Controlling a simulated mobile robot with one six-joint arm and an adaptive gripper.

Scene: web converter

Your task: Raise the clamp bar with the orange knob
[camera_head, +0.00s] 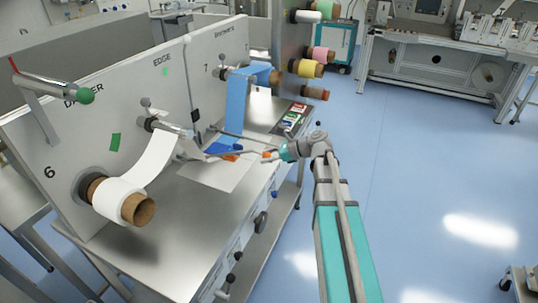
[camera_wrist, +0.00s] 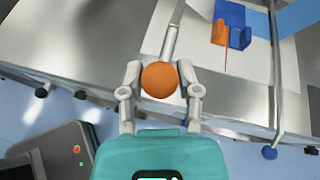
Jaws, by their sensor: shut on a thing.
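The orange knob (camera_wrist: 160,79) sits between the two fingers of my gripper (camera_wrist: 162,82) in the wrist view, and the fingers are shut on it. The clamp bar (camera_wrist: 173,35) runs from the knob up and away over the metal table. In the head view my gripper (camera_head: 273,156) is at the table's front edge, at the orange knob (camera_head: 267,155). The bar (camera_head: 235,153) reaches from there back over the table; its far end is hard to make out. I cannot tell its exact height above the table.
A blue and orange tool (camera_wrist: 230,31) lies on a white sheet close to the bar. A white web roll (camera_head: 118,200) and a blue web (camera_head: 237,105) hang on the upright panel. A green-ended bar (camera_head: 85,96) sticks out at left. Open blue floor lies right.

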